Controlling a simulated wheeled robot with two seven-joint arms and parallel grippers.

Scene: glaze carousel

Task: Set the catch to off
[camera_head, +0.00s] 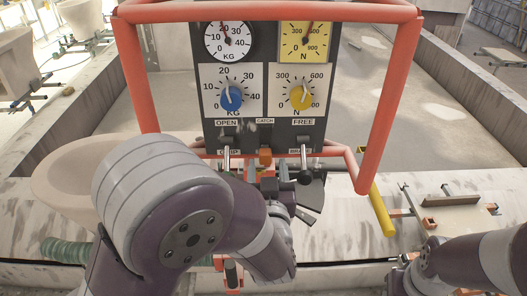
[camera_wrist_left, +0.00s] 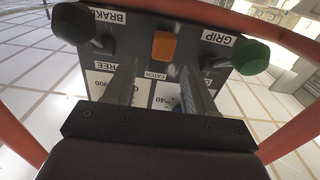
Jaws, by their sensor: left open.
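The catch is an orange block (camera_head: 265,157) low in the middle of the dark control panel (camera_head: 241,133), under the CATCH label. It also shows in the left wrist view (camera_wrist_left: 163,45), where the panel appears upside down. My left gripper (camera_wrist_left: 158,75) is open, its two fingers pointing at the panel with the orange block just beyond and between the tips. I see no contact. In the head view my left arm partly hides the gripper. No off mark can be read. My right arm enters at lower right; its gripper does not show.
Beside the catch are the OPEN/GRIP lever with a green knob (camera_wrist_left: 252,57) and the FREE/BRAKE lever with a black knob (camera_head: 304,178). A blue dial (camera_head: 231,96) and a yellow dial (camera_head: 300,95) sit above. A red tube frame (camera_head: 375,100) surrounds the panel.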

